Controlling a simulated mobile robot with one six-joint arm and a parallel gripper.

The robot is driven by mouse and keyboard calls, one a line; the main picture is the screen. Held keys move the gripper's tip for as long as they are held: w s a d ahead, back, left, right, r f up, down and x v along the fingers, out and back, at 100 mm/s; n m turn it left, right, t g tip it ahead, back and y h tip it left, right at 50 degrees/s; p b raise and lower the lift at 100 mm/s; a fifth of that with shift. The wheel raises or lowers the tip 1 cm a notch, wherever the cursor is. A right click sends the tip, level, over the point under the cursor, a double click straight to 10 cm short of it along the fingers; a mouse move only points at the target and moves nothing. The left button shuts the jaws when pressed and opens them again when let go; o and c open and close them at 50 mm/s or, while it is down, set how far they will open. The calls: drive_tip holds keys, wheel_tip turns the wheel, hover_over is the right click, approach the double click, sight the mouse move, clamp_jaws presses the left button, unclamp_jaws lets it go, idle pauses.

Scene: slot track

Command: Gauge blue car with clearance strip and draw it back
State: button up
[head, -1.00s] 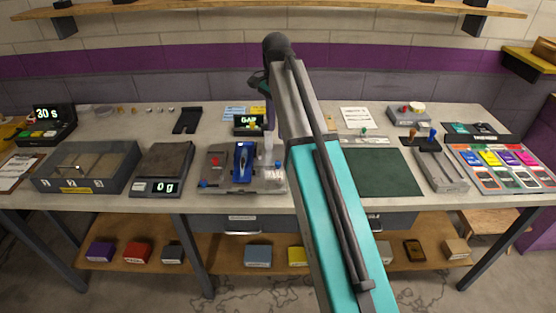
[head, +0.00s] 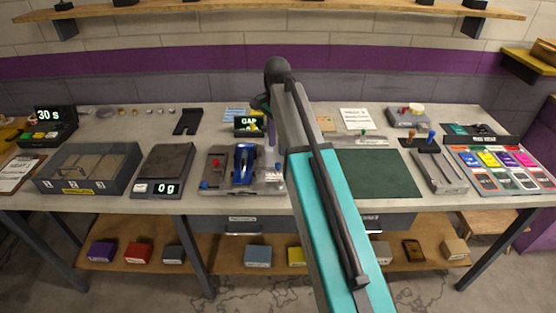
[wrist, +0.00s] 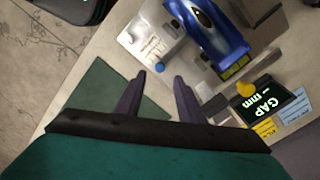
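The blue car (head: 241,168) sits on a grey gauge fixture (head: 212,184) on the bench. In the wrist view the car (wrist: 214,28) is at the upper right, with a yellow-green patch at its near end. The dark display reading GAP and mm (wrist: 270,106) is right of it, with a yellow knob (wrist: 246,88) beside it; the display (head: 246,121) also shows in the head view. My gripper (wrist: 160,76) is open and empty, its two dark fingers apart, clear of the car. In the head view my arm hides most of it. I cannot make out a clearance strip.
A blue knob (wrist: 160,67) stands on the fixture just beyond my fingers in the wrist view. A green mat (head: 378,174) lies right of the arm. A scale reading 0 g (head: 164,162) and a divided tray (head: 88,168) stand to the left.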

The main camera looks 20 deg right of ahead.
sight(277, 164)
drive_tip(key=shift+f+p, duration=0.75)
drive_tip(key=shift+f, duration=3.25)
drive_tip(key=c, duration=0.7)
